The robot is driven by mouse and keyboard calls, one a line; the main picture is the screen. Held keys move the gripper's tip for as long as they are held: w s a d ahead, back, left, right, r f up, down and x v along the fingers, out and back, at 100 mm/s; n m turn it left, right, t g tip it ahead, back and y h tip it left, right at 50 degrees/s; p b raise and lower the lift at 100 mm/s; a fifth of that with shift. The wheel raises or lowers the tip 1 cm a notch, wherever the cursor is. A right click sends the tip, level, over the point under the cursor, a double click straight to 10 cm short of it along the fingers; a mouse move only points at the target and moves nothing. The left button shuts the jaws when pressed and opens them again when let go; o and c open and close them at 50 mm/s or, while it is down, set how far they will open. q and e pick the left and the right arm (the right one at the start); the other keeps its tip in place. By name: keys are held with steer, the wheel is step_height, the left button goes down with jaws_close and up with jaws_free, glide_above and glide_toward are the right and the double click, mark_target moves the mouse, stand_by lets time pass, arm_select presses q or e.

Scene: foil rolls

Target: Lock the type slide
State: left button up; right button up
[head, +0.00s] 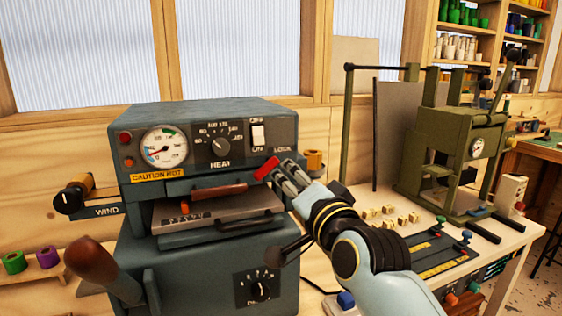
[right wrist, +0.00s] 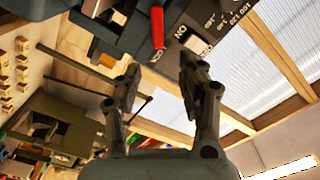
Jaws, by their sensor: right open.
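The grey-blue foil press (head: 190,130) stands at the left in the head view. Its type slide (head: 225,208) is a metal plate in the front opening, below a reddish-brown handle (head: 218,190). A red lock lever (head: 266,168) tilts up to the right beside the LOCK lettering. My right gripper (head: 283,174) is at this lever, its fingers partly covering the area to the lever's right. In the right wrist view my right gripper (right wrist: 160,66) is open, and the red lever (right wrist: 157,27) shows ahead of the gap between the fingertips. Contact cannot be told. My left gripper is out of view.
A WIND crank (head: 74,195) and a brown knobbed lever (head: 100,268) stick out at the press's left. An olive-green press (head: 450,150) stands on the bench at right. Small tan blocks (head: 390,215) lie behind my right forearm. A foil roll (head: 314,160) is just beyond the gripper.

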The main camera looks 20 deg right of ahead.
mark_target(273, 165)
steer(key=w+b, duration=0.1)
steer(key=w, duration=0.2)
steer(key=w+b, duration=0.2)
steer(key=w, duration=0.1)
steer(key=w+b, duration=0.2)
steer(key=w, duration=0.1)
steer(key=shift+w+a+f, duration=0.1)
steer(key=shift+a+f, duration=0.05)
steer(key=shift+f, duration=0.25)
steer(key=shift+w+r+b, duration=0.2)
steer(key=shift+w+b, duration=0.1)
steer(key=shift+w, duration=0.35)
jaws_close()
